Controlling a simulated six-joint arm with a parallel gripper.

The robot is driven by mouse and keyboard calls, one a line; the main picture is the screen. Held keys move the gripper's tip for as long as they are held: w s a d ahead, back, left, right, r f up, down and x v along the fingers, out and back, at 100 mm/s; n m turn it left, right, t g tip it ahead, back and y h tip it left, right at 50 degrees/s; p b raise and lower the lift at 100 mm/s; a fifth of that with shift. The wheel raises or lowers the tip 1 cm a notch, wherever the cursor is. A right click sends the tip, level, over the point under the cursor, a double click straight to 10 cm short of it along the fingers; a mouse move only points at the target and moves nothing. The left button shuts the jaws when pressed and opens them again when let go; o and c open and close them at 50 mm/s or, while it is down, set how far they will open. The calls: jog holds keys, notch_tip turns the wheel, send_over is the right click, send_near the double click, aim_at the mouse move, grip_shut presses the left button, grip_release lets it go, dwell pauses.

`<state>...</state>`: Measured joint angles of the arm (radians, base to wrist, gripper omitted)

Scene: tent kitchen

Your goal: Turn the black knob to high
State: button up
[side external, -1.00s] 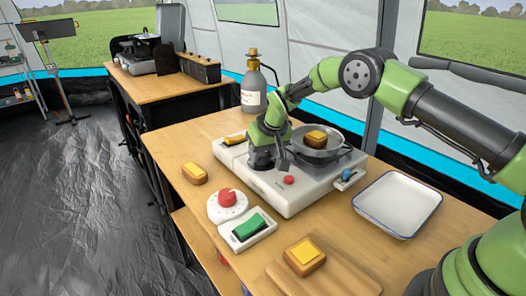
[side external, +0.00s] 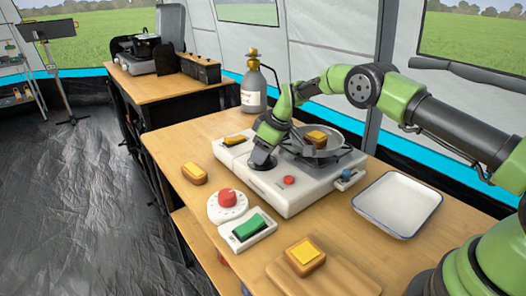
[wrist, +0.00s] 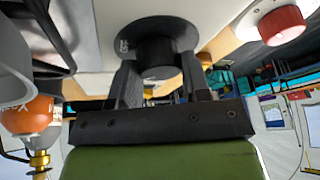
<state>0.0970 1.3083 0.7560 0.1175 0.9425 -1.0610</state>
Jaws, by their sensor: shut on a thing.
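The black knob (side external: 262,163) sits on the front of the white stove (side external: 290,200), partly hidden by my gripper in the side view. My gripper (side external: 264,150) reaches down to it from above. In the wrist view, the round black knob (wrist: 158,45) is between the two dark fingers of my gripper (wrist: 160,78), which is shut on it. I cannot read the knob's setting or any high mark.
A red dial (side external: 227,198) and a green switch (side external: 248,227) stand in front. A white tray (side external: 398,204) lies right, a gas bottle (side external: 254,88) behind.

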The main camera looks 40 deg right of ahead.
jog(key=shift+a+n+g+y, duration=0.15)
jog(key=shift+n+g+y, duration=0.2)
jog(key=shift+n, duration=0.95)
jog(key=o, duration=0.9)
jog(key=shift+s+d+r, duration=0.15)
jog(key=shift+d+r, duration=0.15)
jog(key=shift+r, duration=0.3)
jog(key=v, duration=0.8)
jog(key=shift+r, duration=0.35)
